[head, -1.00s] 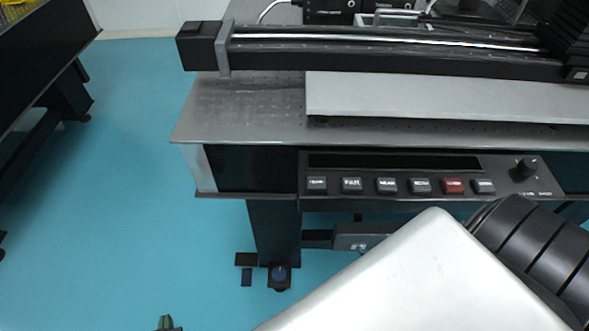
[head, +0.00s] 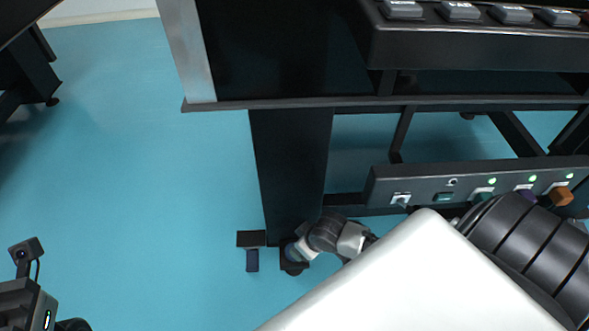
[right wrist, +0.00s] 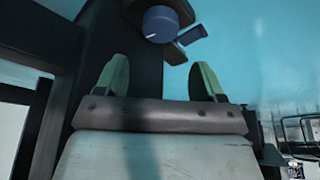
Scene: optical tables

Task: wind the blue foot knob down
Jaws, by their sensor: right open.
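The blue foot knob (head: 292,252) is at the bottom of the dark table leg, close to the floor, partly covered by my right gripper in the head view. In the right wrist view the knob (right wrist: 160,24) is round, with a white line on its face. It lies beyond the fingertips, between their directions. My right gripper (right wrist: 160,76) is open, its two green-faced fingers apart and nothing between them. Part of my left wrist (head: 35,295) shows at the lower left of the head view; its fingers cannot be seen.
A small blue tab (head: 252,260) hangs from a dark bracket left of the knob. The dark table leg (head: 290,165) rises behind it. A grey panel with switches and green lights (head: 475,186) sits to the right. Blue floor (head: 150,160) is clear on the left.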

